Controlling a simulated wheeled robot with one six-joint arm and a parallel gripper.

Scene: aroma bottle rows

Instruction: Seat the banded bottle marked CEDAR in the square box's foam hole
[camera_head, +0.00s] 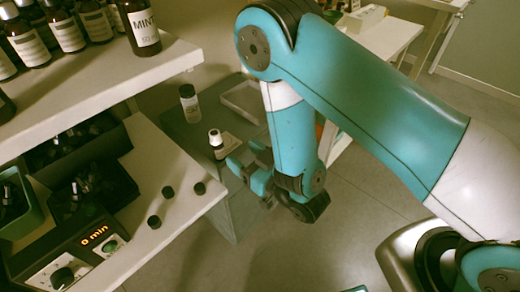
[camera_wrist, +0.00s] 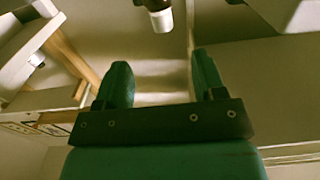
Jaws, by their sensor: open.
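My gripper (camera_head: 243,157) is open and empty, beside a white-capped bottle (camera_head: 217,142) on the grey cabinet top in the head view. That bottle has a pale label whose text I cannot read. In the wrist view my gripper (camera_wrist: 162,75) has its two teal fingers apart. A dark bottle with a white end (camera_wrist: 161,19) shows beyond the fingertips, near the top edge. I cannot read CEDAR on any bottle. A pale shallow square frame (camera_head: 243,100) lies behind; no foam hole is discernible.
An upper shelf (camera_head: 110,80) holds several labelled dark bottles, including one marked MINT (camera_head: 142,27). A lower shelf (camera_head: 160,190) carries black bins, several dark caps and a timer (camera_head: 75,255) reading 0 min. Open floor (camera_head: 290,255) lies below my arm.

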